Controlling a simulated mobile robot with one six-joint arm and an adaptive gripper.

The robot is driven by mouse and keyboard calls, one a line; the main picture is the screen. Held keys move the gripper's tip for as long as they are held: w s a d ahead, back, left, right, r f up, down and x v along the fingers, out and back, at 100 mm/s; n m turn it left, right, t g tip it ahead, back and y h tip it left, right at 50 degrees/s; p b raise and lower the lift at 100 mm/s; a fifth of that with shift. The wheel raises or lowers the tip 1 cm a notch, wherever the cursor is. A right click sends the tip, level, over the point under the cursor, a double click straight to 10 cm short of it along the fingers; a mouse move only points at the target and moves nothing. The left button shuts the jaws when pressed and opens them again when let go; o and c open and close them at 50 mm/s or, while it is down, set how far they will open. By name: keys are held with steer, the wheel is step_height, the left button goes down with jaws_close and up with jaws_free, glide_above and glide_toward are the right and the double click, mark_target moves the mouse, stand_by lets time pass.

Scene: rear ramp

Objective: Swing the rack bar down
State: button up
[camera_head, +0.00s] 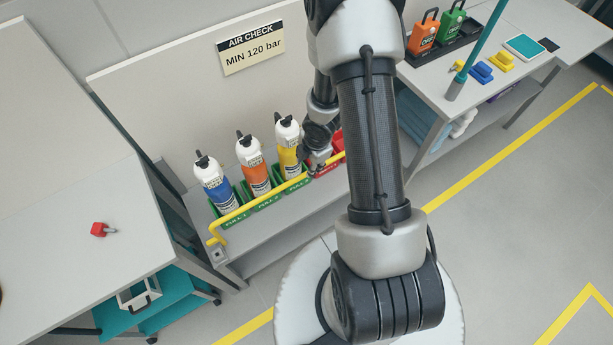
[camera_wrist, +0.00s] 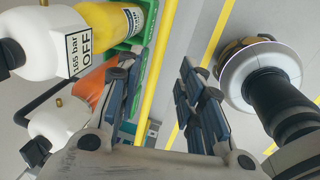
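The yellow rack bar (camera_head: 262,203) runs along the front of the bottle rack in the head view, across the lower parts of the bottles. Its left end bends down to a bracket at the rack's corner. In the wrist view the bar (camera_wrist: 157,70) shows between the two fingers of my gripper (camera_wrist: 163,68). The fingers are apart, with visible gaps beside the bar; I cannot tell how deep it sits between them. In the head view my gripper (camera_head: 318,163) is at the right part of the bar, partly hidden by my arm.
Blue (camera_head: 214,188), orange (camera_head: 253,167) and yellow (camera_head: 289,146) bottles stand in green bins behind the bar. A red bin (camera_head: 326,168) is at the right. A side table (camera_head: 445,80) with cases stands at upper right. A red-handled part (camera_head: 100,229) lies on the left table.

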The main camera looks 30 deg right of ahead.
steer(key=f+b, duration=0.1)
steer(key=f, duration=0.1)
steer(key=w+f+b, duration=0.1)
steer(key=f+b, duration=0.1)
steer(key=f, duration=0.1)
steer(key=f+b, duration=0.1)
steer(key=f, duration=0.2)
steer(key=shift+w+f+b, duration=0.1)
steer(key=shift+w+b, duration=0.2)
steer(key=shift+b, duration=0.1)
steer(key=shift+c, duration=0.5)
jaws_close()
